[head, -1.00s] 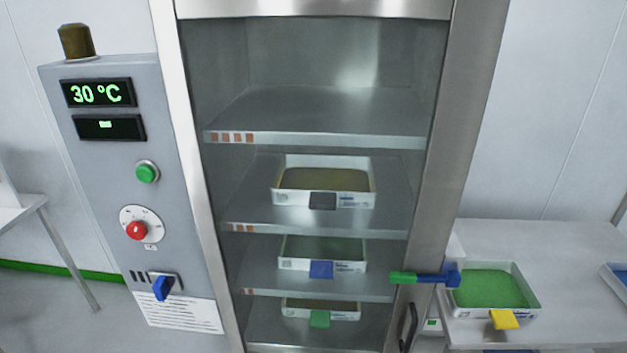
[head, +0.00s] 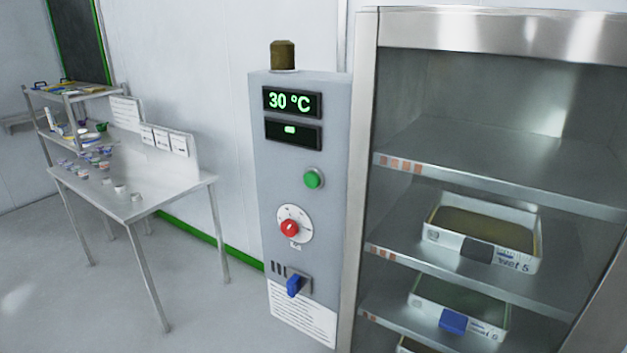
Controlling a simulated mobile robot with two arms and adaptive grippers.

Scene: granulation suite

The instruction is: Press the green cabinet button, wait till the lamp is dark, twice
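The green button (head: 314,179) sits on the grey control panel (head: 264,150) at the left side of the cabinet (head: 361,150). The lamp (head: 283,55) on top of the panel is brown and looks unlit. The upper display (head: 291,102) reads 30 °C, and the lower display (head: 293,133) shows a small green mark. A red knob (head: 289,228) on a white dial and a blue switch (head: 294,286) are below the button. Neither of my grippers shows in the head view.
The cabinet shelves hold trays, one with a black tab (head: 477,250) and one with a blue tab (head: 453,321). A steel table (head: 150,205) with small cups stands at the left, a shelf rack (head: 75,92) behind it. The floor (head: 215,310) before the panel looks clear.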

